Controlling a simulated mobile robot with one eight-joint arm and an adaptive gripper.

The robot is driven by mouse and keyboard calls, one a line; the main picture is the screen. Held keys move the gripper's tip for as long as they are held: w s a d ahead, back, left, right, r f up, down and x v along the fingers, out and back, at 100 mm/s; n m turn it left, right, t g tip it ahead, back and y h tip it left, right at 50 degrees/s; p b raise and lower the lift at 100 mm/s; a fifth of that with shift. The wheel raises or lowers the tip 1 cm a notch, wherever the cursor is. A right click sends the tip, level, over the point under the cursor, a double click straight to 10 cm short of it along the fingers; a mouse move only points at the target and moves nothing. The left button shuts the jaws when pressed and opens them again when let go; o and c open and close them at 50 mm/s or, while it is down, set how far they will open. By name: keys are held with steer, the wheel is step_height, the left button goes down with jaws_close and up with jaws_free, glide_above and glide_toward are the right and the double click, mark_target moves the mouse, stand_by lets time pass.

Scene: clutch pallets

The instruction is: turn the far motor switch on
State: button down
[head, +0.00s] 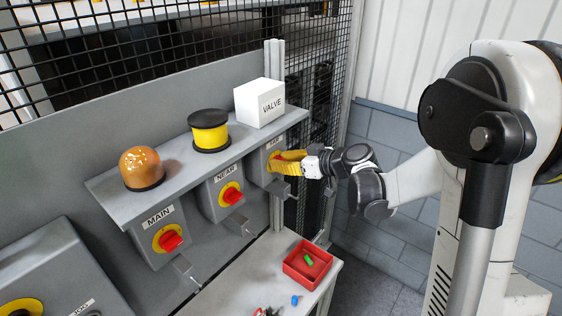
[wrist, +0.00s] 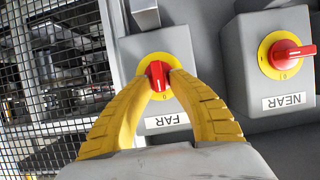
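The far motor switch is a grey box with a yellow round plate and a red knob (wrist: 158,75), above an upside-down FAR label (wrist: 166,120) in the wrist view. The knob's handle stands upright in that view. My gripper (wrist: 160,77) has its two yellow ribbed fingers on either side of the knob, the tips appearing to touch it. In the head view my gripper (head: 280,158) reaches the far switch box (head: 258,172) from the right and covers most of its knob.
The near switch (head: 231,195) and main switch (head: 170,240) are left of the far one. A red tray (head: 307,270) sits on the ledge below. Metal hasps hang under the switches.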

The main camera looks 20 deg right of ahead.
steer(key=shift+f, duration=0.1)
stand_by(0.4)
steer(key=m+b, duration=0.1)
steer(key=m+y+b, duration=0.1)
steer(key=m+g+y+b, duration=0.1)
steer(key=shift+w+d+f+b, duration=0.15)
steer(key=shift+d+f+b, duration=0.1)
steer(key=shift+b, duration=0.1)
steer(key=m+y+b, duration=0.1)
steer(key=m+g+y+b, duration=0.1)
steer(key=m+b, duration=0.1)
steer(key=shift+w+d+f, duration=0.1)
steer(key=shift+d+f, duration=0.05)
steer(key=m+y+b, duration=0.1)
steer(key=m+b, duration=0.1)
steer(key=m+y+b, duration=0.1)
steer(key=m+b, duration=0.1)
steer(key=shift+w+d+f+m, duration=0.1)
steer(key=shift+f+m, duration=0.1)
steer(key=shift+m, duration=0.1)
steer(key=shift+m+y+b, duration=0.7)
steer(key=shift+m+b, duration=0.5)
steer(key=shift+m, duration=0.1)
steer(key=shift+r, duration=0.1)
